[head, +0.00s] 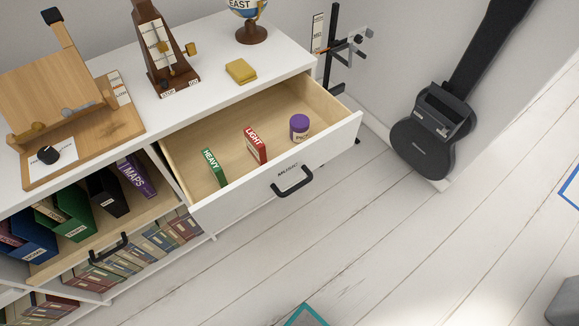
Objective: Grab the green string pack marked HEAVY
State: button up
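The green string pack marked HEAVY (214,167) stands upright in the open drawer (222,121), near its front left part. A red pack marked LIGHT (256,145) stands to its right in the same drawer, apart from it. A purple-topped jar (299,127) stands further right, near the drawer's right end. The drawer front has a black handle (292,181) and a label whose text is hard to read. My gripper is not in view.
A yellow block (241,71), a metronome (160,48) and a globe (250,20) stand on the white desk top. A lower left drawer (110,235) with binders is also open. A black guitar case (430,135) leans at the right wall. The wooden floor ahead is mostly clear.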

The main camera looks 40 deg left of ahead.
aim_at(216, 170)
jog(key=z, duration=0.05)
jog(key=k, duration=0.3)
jog(key=u, duration=0.3)
jog(key=i, duration=0.6)
jog(key=u, duration=1.35)
